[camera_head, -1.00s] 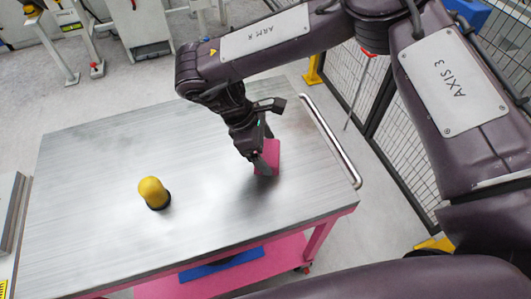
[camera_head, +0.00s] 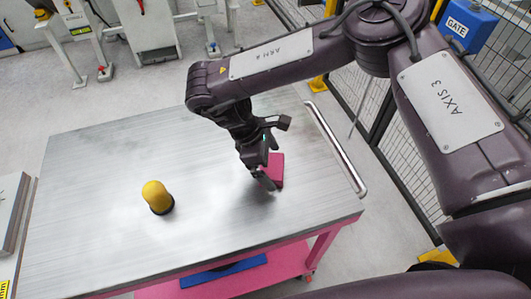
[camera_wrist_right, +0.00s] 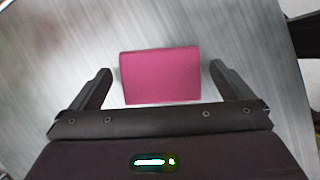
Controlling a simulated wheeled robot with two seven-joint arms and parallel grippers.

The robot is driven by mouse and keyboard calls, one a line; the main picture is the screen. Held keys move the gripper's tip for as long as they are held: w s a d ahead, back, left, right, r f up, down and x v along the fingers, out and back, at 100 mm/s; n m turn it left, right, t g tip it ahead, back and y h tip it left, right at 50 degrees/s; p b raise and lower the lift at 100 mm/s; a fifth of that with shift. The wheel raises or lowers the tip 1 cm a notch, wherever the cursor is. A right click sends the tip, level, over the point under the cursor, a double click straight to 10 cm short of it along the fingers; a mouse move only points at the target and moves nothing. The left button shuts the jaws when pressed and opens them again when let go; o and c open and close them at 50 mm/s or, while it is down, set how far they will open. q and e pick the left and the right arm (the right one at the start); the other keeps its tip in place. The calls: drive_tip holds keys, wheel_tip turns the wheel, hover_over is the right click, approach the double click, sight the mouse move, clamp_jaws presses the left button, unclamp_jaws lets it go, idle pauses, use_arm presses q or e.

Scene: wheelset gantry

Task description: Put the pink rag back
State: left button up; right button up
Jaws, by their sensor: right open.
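The pink rag (camera_head: 276,170) lies as a flat folded block on the metal top of the cart near its right side. In the right wrist view the rag (camera_wrist_right: 161,75) sits ahead of the two spread fingers, with a gap to each finger. My right gripper (camera_head: 264,178) is open and empty, just beside the rag and partly covering it in the head view. It also shows in the right wrist view (camera_wrist_right: 160,85). My left gripper is not in view.
A yellow-topped object with a dark base (camera_head: 157,197) stands on the cart top (camera_head: 100,165) left of the rag. The cart has a rail (camera_head: 337,150) along its right edge. A blue item (camera_head: 222,270) lies on the pink lower shelf. Mesh fencing stands behind on the right.

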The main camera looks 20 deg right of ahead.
drive_tip(key=v, duration=1.2)
drive_tip(key=shift+w, duration=0.1)
